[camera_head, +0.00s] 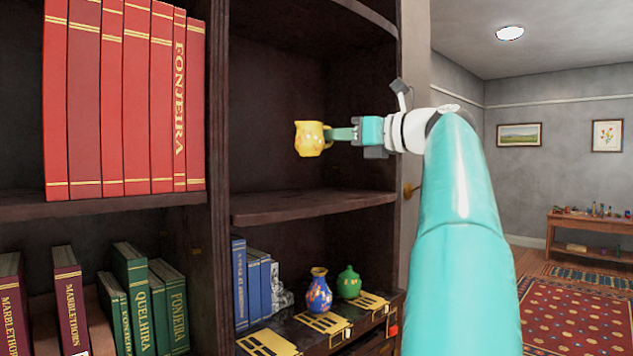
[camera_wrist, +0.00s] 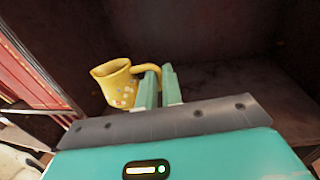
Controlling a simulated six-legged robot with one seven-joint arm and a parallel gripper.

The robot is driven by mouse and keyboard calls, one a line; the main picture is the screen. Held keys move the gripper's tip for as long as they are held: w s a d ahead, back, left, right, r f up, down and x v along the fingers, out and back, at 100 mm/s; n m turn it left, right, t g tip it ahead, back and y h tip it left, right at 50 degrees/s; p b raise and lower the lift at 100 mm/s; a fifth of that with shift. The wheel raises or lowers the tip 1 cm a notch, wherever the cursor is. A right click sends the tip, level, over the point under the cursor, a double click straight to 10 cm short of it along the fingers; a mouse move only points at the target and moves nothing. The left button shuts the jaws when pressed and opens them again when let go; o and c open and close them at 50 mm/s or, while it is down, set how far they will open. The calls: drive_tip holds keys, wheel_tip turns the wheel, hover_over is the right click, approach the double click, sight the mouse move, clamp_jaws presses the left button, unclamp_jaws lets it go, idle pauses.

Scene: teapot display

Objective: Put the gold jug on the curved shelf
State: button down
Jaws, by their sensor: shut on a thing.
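The gold jug (camera_head: 309,139) is a small yellow-gold vessel with a handle and light spots on its side. My gripper (camera_head: 338,134) is shut on the jug's handle and holds it in the air. In the wrist view the jug (camera_wrist: 117,84) is at the left of the fingers (camera_wrist: 160,84), with its handle between them. The curved shelf (camera_head: 310,204) is dark wood with a rounded front edge. In the head view the jug appears above this shelf, apart from its surface. The wrist view also shows a dark shelf surface (camera_wrist: 235,85) behind the fingers.
Red books (camera_head: 125,100) stand left of a dark upright panel (camera_head: 217,150). Another curved shelf (camera_head: 345,12) is above. Below stand blue books (camera_head: 240,285), a painted vase (camera_head: 319,291) and a green lidded pot (camera_head: 348,283). The curved shelf's visible top is clear.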

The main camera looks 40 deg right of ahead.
drive_tip(key=w+f, duration=0.1)
drive_tip(key=f, duration=0.1)
drive_tip(key=w+f, duration=0.1)
drive_tip(key=w, duration=0.1)
drive_tip(key=w+f, duration=0.1)
drive_tip(key=f, duration=0.1)
drive_tip(key=shift+w+a+f, duration=0.2)
drive_tip(key=shift+a+f, duration=0.05)
drive_tip(key=shift+f, duration=0.1)
drive_tip(key=shift+w+a+f, duration=0.1)
drive_tip(key=shift+w+f, duration=0.05)
drive_tip(key=shift+f, duration=1.45)
drive_tip(key=shift+f, duration=0.15)
drive_tip(key=c, duration=1.6)
unclamp_jaws()
drive_tip(key=shift+o, duration=0.2)
drive_tip(key=shift+r, duration=0.25)
drive_tip(key=v, duration=1.2)
